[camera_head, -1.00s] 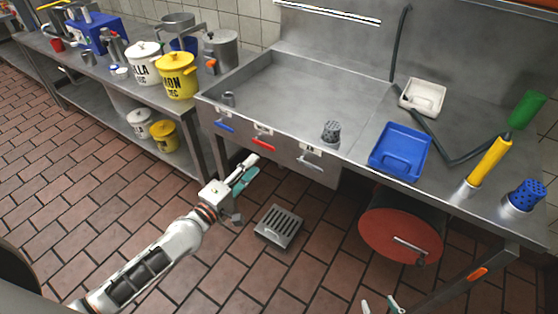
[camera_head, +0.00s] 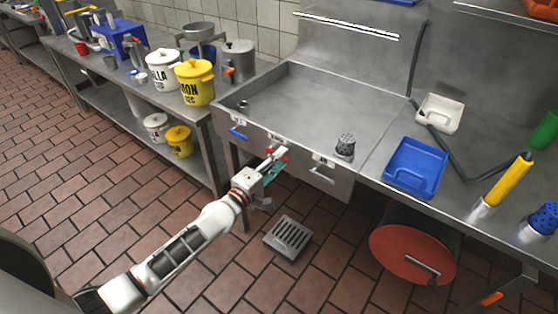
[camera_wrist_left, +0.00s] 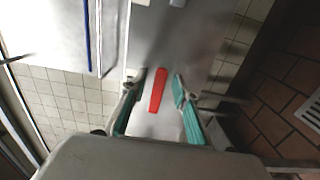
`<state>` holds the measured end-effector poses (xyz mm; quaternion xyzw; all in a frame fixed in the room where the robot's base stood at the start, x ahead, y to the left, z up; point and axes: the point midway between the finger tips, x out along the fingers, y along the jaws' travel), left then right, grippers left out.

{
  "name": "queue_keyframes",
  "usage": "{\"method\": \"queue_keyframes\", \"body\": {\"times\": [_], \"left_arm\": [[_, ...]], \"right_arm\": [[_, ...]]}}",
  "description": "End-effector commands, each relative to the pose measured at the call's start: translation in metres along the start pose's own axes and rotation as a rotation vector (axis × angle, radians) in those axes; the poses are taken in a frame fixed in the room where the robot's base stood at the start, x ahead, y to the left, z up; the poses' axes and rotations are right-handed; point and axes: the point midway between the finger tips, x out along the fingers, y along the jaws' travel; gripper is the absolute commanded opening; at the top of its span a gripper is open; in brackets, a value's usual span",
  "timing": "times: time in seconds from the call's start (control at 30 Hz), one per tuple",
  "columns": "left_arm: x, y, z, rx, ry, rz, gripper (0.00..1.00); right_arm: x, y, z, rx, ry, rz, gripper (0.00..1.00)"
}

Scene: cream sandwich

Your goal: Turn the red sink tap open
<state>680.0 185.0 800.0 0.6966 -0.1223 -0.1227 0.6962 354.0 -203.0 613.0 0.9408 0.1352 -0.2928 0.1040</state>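The red sink tap (camera_head: 283,152) is on the front panel of the steel sink (camera_head: 310,95), partly hidden by my left gripper (camera_head: 275,160). In the left wrist view the red tap handle (camera_wrist_left: 157,90) shows between the two teal-padded fingers of my left gripper (camera_wrist_left: 158,82). The fingers are apart, with a gap on each side of the handle in the picture. I cannot tell the depth between them. My right gripper is not in view.
A blue tap handle (camera_head: 237,133) is left of the red one and a grey one (camera_head: 322,176) is right. A floor drain (camera_head: 288,238) lies below. A red round-ended drum (camera_head: 412,255) stands under the counter at right.

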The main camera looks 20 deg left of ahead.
Motion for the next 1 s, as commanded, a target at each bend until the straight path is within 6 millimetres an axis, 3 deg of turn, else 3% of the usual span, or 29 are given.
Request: {"method": "queue_keyframes", "body": {"times": [0.1, 0.2, 0.67, 1.0], "left_arm": [[0.0, 0.0, 0.0, 0.0, 0.0, 0.0, 0.27], [0.0, 0.0, 0.0, 0.0, 0.0, 0.0, 0.01], [0.0, -0.003, 0.0, 0.051, 0.0, 0.0, 0.0], [0.0, -0.016, -0.003, 0.292, 0.0, -0.001, 0.0]], "right_arm": [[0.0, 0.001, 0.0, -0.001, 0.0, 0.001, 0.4], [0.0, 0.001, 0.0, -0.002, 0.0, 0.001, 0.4], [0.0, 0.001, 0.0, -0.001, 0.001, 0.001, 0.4], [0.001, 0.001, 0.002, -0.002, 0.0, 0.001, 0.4]]}}
